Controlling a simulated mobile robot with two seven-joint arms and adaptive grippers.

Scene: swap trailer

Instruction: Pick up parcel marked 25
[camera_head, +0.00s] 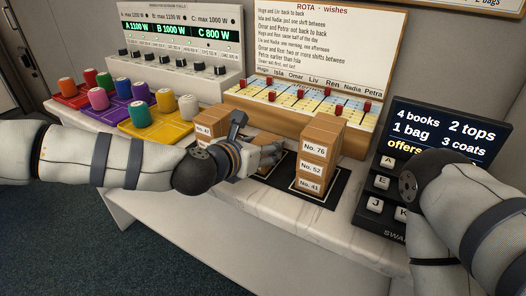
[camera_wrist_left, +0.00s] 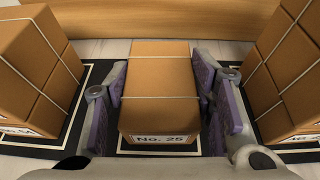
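The parcel marked No. 25 (camera_wrist_left: 160,90) is a brown box with pale string and a white label, seen in the left wrist view. It stands alone on a dark mat with a white outline. My left gripper (camera_wrist_left: 162,95) has one purple-padded finger on each side of it, very close to its sides. A narrow gap seems to show at the right pad; firm contact is not visible. In the head view my left gripper (camera_head: 272,155) reaches between the parcel stacks and hides most of this parcel. My right gripper is out of view.
A stack of parcels marked 76, 52 and 41 (camera_head: 314,165) stands close on the right. Another stack with a No. 47-like label (camera_head: 204,129) is on the left. The wooden rota board (camera_head: 310,120) is behind. A keypad screen (camera_head: 440,130) stands at right.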

